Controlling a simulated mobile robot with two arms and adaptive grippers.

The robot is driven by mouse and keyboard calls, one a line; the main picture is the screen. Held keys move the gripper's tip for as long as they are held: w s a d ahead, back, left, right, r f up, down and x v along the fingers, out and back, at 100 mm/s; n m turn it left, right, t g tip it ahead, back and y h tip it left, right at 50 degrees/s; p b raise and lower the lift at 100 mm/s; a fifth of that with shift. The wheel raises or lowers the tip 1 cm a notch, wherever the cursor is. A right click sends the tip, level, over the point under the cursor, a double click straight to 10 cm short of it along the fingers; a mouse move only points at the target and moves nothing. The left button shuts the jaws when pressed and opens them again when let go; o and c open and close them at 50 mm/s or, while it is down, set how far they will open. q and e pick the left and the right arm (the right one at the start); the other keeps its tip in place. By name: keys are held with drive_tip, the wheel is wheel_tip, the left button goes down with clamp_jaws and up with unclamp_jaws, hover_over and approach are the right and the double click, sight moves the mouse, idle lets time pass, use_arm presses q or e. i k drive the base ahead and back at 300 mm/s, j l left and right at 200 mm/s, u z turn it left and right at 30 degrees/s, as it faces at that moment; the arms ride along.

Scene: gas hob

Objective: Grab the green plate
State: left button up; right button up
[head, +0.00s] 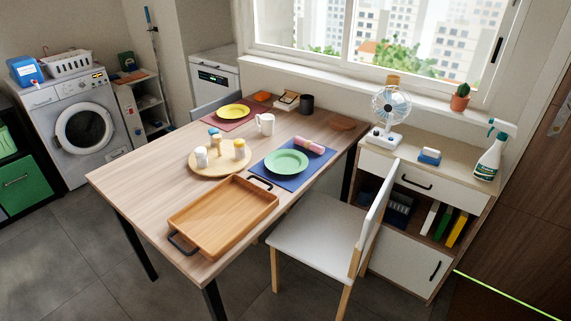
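The green plate (286,162) is round and lies flat on a blue placemat (268,179) on the wooden table. It is right of the table's middle, on the side by the white chair. A rolled pink napkin (310,146) lies beside it on the same mat. Nothing covers the plate. Neither of my grippers shows in the head view.
A wooden tray (224,252) with black handles stands at the table's near end. A round board (206,171) with several jars, a white mug (266,124) and a yellow plate (233,111) are also on the table. A white chair (312,241) stands close to the table's right side.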

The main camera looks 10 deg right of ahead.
sight(282, 162)
drive_tip(key=i+j+z, duration=0.1)
drive_tip(key=j, duration=0.2)
drive_tip(key=i+j+z, duration=0.1)
drive_tip(key=j, duration=0.25)
drive_tip(key=i+j+z, duration=0.1)
drive_tip(key=i+j, duration=0.3)
drive_tip(key=j, duration=0.25)
drive_tip(key=i+j+z, duration=0.15)
drive_tip(key=j, duration=0.2)
